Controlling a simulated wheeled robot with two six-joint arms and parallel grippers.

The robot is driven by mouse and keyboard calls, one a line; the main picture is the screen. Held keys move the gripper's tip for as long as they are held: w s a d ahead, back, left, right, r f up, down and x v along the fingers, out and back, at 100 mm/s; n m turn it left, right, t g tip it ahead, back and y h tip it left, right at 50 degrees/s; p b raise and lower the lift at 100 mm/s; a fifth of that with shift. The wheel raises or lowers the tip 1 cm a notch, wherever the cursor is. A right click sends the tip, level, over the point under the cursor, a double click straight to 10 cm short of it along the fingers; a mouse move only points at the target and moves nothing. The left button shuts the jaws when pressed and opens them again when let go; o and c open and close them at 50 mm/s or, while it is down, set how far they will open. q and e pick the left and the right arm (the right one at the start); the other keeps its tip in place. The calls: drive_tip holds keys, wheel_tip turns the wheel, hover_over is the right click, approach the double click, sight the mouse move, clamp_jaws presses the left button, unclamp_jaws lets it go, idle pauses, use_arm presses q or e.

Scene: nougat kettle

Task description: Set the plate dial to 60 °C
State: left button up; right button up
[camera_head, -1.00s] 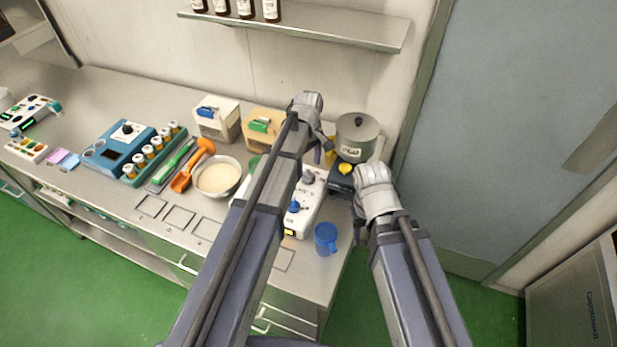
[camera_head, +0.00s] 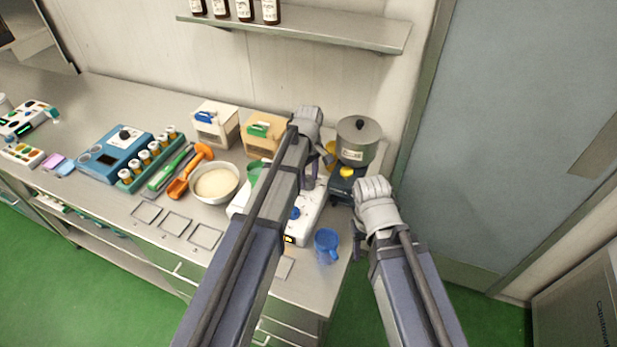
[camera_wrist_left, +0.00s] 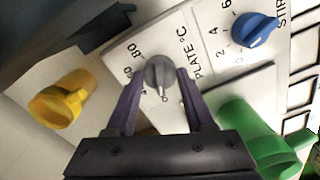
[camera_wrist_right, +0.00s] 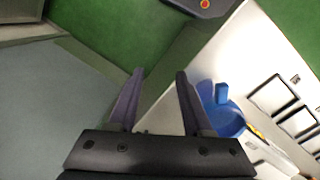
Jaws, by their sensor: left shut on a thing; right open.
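The grey plate dial (camera_wrist_left: 158,74) sits on the white hotplate panel, next to the "PLATE °C" lettering, in the left wrist view. My left gripper (camera_wrist_left: 158,86) is shut on the dial, one purple finger on each side. An 80 mark shows up and left of the dial; other scale marks are partly hidden by the fingers. A pale line on the dial points down, toward the gripper body. In the head view my left gripper (camera_head: 318,170) is over the white hotplate (camera_head: 306,213) and hides the dial. My right gripper (camera_wrist_right: 156,76) is open and empty, beyond the bench's right end.
A blue stir dial (camera_wrist_left: 254,30) is beside the plate dial. A green cup (camera_wrist_left: 250,130) and a yellow cup (camera_wrist_left: 58,104) flank the left gripper. A blue mug (camera_head: 326,244) stands near the bench's front edge. A lidded pot (camera_head: 357,140) is behind.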

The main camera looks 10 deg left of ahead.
use_arm(q)
clamp_jaws()
drive_tip(key=m, duration=0.8)
drive_tip(key=shift+m, duration=0.3)
drive_tip(key=m, duration=0.4)
drive_tip(key=shift+m, duration=2.5)
